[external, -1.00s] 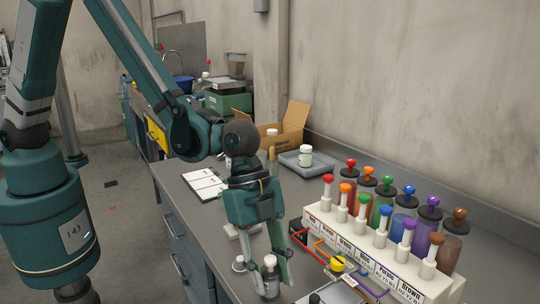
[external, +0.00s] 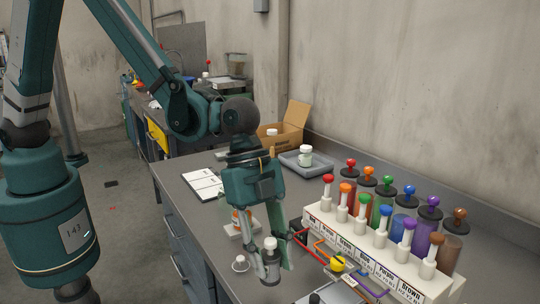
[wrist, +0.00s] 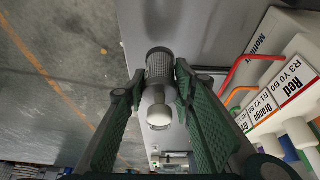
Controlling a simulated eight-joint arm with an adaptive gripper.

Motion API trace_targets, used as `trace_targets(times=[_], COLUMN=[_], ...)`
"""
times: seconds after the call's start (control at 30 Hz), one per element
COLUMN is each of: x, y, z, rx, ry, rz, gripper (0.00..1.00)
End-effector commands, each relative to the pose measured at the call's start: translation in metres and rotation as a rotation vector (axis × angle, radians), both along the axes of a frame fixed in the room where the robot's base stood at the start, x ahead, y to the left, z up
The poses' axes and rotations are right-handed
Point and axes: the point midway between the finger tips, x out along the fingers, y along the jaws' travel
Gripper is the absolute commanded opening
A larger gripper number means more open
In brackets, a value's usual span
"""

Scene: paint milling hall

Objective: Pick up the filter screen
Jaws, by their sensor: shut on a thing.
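The filter screen, as I take it, is a dark grey ribbed cylinder (external: 271,266) with a rounded white end. My gripper (external: 272,252) is shut on it, with the white end up between the fingers in the external view. In the wrist view the filter screen (wrist: 159,68) lies between the green fingers of my gripper (wrist: 163,90), its white end toward the camera. The fingers cover part of its sides. It is held over the grey bench near the front edge; I cannot tell the exact gap below it.
A grey tray (external: 303,161) and an open cardboard box (external: 291,124) stand behind.

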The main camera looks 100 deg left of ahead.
Motion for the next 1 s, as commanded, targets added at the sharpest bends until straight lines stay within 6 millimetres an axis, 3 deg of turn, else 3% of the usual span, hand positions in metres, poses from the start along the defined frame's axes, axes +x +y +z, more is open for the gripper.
trace_targets(times=[0.2, 0.4, 1.0], x=[0.0, 0.0, 0.0], y=[0.0, 0.0, 0.0], z=[0.03, 0.048, 0.054], rx=[0.0, 0.0, 0.0], ry=[0.0, 0.0, 0.0], rz=[0.0, 0.0, 0.0], gripper=[0.11, 0.11, 0.11])
